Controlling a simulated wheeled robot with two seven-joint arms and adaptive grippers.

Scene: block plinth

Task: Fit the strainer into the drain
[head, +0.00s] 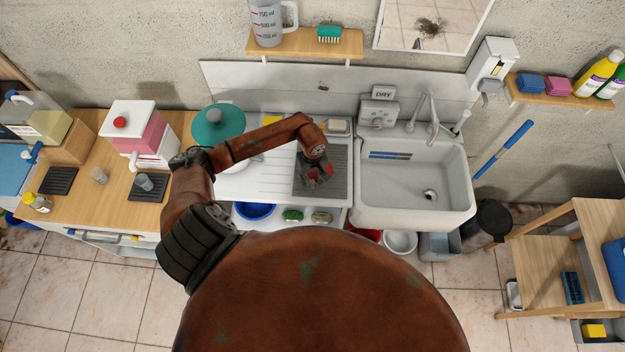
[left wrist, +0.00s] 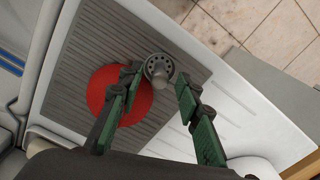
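The strainer (left wrist: 158,71), a small round grey metal piece with holes and a knob, lies on the grey ribbed mat (left wrist: 85,45) in the left wrist view. My left gripper (left wrist: 157,82) is open, its two green-padded fingers on either side of the strainer with visible gaps. In the head view my left gripper (head: 318,180) hangs over the mat (head: 338,158) left of the sink and hides the strainer. The drain (head: 430,195) is a small round spot in the floor of the white sink (head: 377,203). My right gripper is not in view.
A red disc (left wrist: 118,95) lies on the mat beside the strainer, partly behind a finger. A soap dish (head: 338,127) stands at the mat's back edge. The tap (head: 433,115) rises behind the sink. The sink basin looks mostly clear.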

